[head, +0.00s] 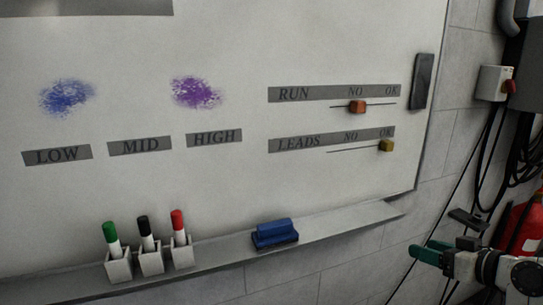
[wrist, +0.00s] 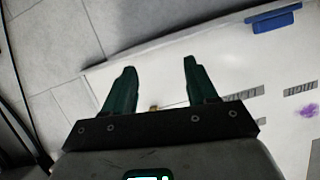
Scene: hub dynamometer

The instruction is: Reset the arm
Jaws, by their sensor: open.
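My gripper (head: 436,234) is at the lower right of the head view, beyond the right end of the whiteboard's tray. Its green-padded fingers are spread apart with nothing between them. In the wrist view the two dark green fingers of my gripper (wrist: 159,66) point up the picture, wide apart and empty. The whiteboard (head: 230,45) lies to the left of my arm in the head view. The whiteboard (wrist: 200,65) appears turned over in the wrist view. Part of my arm is cut off by the head view's right edge.
A tray (head: 345,222) under the board holds a blue eraser (head: 274,234) and three markers (head: 145,229) in holders. A red extinguisher (head: 524,228), hanging cables (head: 484,150) and a switch box (head: 495,84) crowd the right side. Sliders sit at RUN (head: 357,107) and LEADS (head: 386,146).

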